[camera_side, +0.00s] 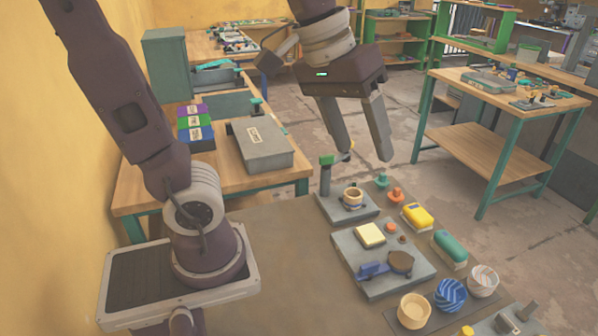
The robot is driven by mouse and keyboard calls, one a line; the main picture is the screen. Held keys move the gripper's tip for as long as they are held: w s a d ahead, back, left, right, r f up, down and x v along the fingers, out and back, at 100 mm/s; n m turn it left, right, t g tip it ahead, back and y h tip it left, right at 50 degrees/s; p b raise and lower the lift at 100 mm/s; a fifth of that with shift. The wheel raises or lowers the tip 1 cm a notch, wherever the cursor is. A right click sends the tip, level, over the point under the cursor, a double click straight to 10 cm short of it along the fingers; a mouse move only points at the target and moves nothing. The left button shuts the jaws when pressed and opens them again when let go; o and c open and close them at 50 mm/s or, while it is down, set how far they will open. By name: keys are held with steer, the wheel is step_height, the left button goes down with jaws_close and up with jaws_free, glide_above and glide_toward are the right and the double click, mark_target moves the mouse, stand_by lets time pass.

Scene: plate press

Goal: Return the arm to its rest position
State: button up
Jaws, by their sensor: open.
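My gripper (362,152) hangs in the upper middle of the side view, pointing down. Its two long grey fingers are spread apart with nothing between them. It is above the far end of the brown work table (275,250), over the small grey press (347,207) with the green-topped post. A tan ring-shaped piece (352,196) sits on the press base. My arm rises from its base at the left and passes out of the top of the picture.
A grey plate (385,283) holds a yellow square block (370,235), a blue piece (374,269) and a brown piece (400,262). Bowls (450,294), a yellow-handled brush (417,214) and a green-handled brush (450,247) lie to the right. The table's left part is clear.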

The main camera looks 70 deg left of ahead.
steer(key=s+f+m+t+y, duration=0.1)
steer(key=s+f+m, duration=0.3)
steer(key=s, duration=0.5)
steer(key=shift+s+m, duration=0.15)
steer(key=shift+m, duration=0.15)
